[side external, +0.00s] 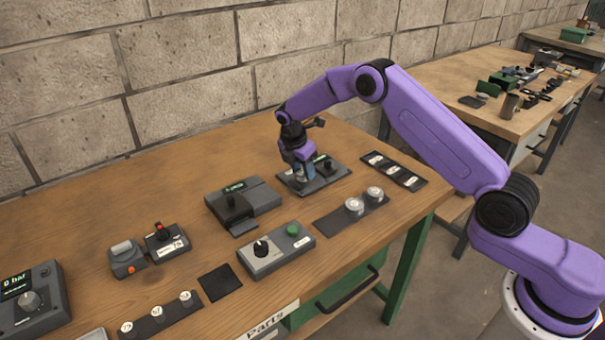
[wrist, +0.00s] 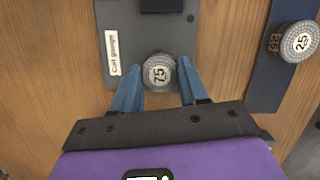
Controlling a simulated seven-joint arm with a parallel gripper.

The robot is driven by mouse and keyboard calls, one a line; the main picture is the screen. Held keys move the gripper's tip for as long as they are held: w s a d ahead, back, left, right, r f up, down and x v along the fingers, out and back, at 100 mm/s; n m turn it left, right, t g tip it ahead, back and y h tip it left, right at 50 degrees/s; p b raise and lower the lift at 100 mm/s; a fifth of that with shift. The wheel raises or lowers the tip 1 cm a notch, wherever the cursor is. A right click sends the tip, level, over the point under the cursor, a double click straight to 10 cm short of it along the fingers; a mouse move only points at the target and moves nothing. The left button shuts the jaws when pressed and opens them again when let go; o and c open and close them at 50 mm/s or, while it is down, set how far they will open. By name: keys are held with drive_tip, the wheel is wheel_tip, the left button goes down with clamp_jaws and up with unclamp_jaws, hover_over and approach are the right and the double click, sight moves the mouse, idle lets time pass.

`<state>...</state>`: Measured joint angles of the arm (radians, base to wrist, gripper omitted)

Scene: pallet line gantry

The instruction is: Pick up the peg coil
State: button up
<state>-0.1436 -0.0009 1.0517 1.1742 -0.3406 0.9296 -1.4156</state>
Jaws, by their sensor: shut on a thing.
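A round knurled metal coil marked 75 (wrist: 160,73) sits between the two blue fingers of my gripper (wrist: 158,80) in the wrist view. The fingers are shut on its sides. It is at the near edge of the grey coil gauge plate (wrist: 121,33), which carries a white label. In the side external view, my gripper (side external: 303,176) points down over the gauge plate (side external: 327,181) near the back of the table. The coil is mostly hidden there, and I cannot tell whether it touches the plate.
A dark strip (side external: 331,222) with two metal coils lies in front; one coil marked 25 (wrist: 299,42) shows in the wrist view. A strip with white labels (side external: 394,171) lies to the right. A grey device (side external: 243,203) and a control box (side external: 276,252) stand left.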

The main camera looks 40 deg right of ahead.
drive_tip(key=s+r, duration=1.1)
drive_tip(key=s, duration=0.3)
drive_tip(key=s+d+f+m+g+y, duration=0.2)
drive_tip(key=s+m, duration=0.4)
drive_tip(key=m, duration=0.4)
drive_tip(key=s+d+f+m+g+y, duration=0.1)
drive_tip(key=s+d+f+m+g, duration=0.3)
drive_tip(key=m, duration=0.6)
drive_tip(key=w+a+r+n+t+h, duration=0.1)
drive_tip(key=w+n, duration=0.4)
drive_tip(key=n, duration=0.5)
drive_tip(key=w+a+r+n+t+h, duration=0.2)
drive_tip(key=w+a+r+n+t, duration=0.2)
drive_tip(key=n, duration=0.6)
drive_tip(key=shift+w+r+t, duration=0.5)
drive_tip(key=shift+w+r, duration=0.05)
drive_tip(key=shift+w+a, duration=0.1)
